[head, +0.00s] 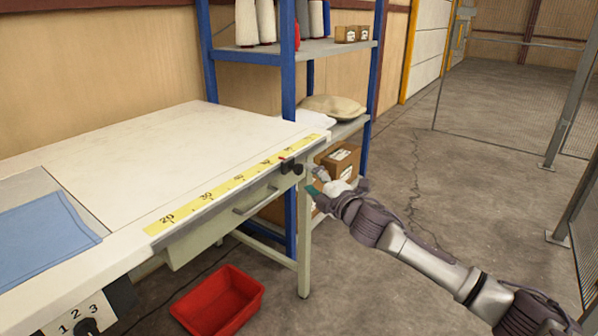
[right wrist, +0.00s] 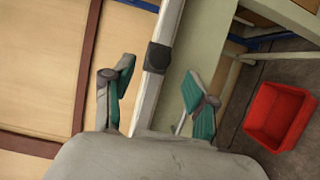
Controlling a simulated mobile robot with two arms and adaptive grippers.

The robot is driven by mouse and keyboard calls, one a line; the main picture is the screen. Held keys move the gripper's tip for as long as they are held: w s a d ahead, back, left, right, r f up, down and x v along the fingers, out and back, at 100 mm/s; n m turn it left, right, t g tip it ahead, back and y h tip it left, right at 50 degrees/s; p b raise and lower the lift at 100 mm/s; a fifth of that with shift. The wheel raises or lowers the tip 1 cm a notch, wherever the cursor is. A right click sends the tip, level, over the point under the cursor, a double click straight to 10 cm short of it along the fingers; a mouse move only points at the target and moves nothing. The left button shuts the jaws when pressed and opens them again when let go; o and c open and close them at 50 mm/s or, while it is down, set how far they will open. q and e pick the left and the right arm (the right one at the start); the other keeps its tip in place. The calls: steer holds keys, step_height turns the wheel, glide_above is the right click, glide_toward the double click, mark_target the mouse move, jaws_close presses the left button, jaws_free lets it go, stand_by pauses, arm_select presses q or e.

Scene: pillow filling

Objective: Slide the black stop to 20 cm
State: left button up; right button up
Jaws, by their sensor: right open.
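The black stop (head: 291,167) sits on the rail along the table's front edge, near the far end of the yellow ruler (head: 190,206). The ruler's 20 mark (head: 167,218) is at its near end. My right gripper (head: 317,181) is just to the right of the stop in the head view, apart from it. In the right wrist view, the right gripper (right wrist: 158,76) is open, with teal finger pads on either side of the pale rail (right wrist: 164,32). The stop (right wrist: 158,57) shows ahead, between the fingertips' lines. My left gripper is not in view.
A red bin (head: 218,300) stands on the floor below the table's drawer (head: 222,222). A blue-posted shelf (head: 289,75) with spools and boxes stands behind the table's far end. Blue fabric (head: 45,240) lies at left.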

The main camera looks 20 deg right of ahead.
mark_target(300, 171)
steer(key=x, duration=0.6)
steer(key=shift+w+b, duration=0.2)
steer(key=shift+b, duration=0.15)
jaws_close()
